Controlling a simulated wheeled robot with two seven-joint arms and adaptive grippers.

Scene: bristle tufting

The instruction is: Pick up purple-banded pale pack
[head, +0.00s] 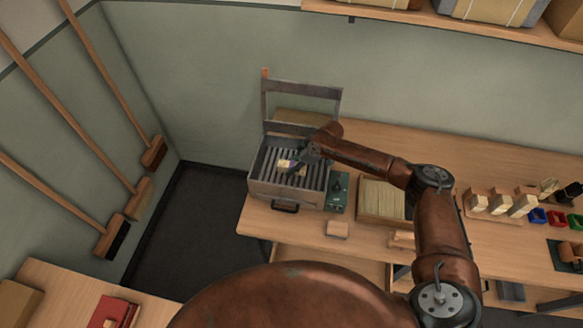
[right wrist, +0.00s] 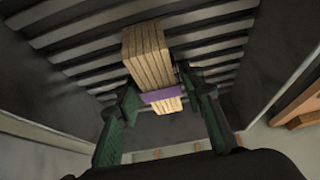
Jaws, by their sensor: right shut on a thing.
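The purple-banded pale pack (right wrist: 146,54) is a bundle of pale strips with a purple band around it near its lower end in the right wrist view. My right gripper (right wrist: 160,88) is shut on it, one finger on each side at the band. In the head view the pack (head: 285,163) shows small over the dark slats of a grey metal box (head: 262,187), with my right gripper (head: 297,161) beside it. I cannot tell whether the pack touches the slats. My left gripper is not in view.
The box walls stand close around the right gripper, and a grey upright frame (head: 342,105) rises behind. A green control unit (head: 338,190) and a tray of pale strips (head: 380,200) stand to the right. Brooms (head: 115,230) lean on the left wall.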

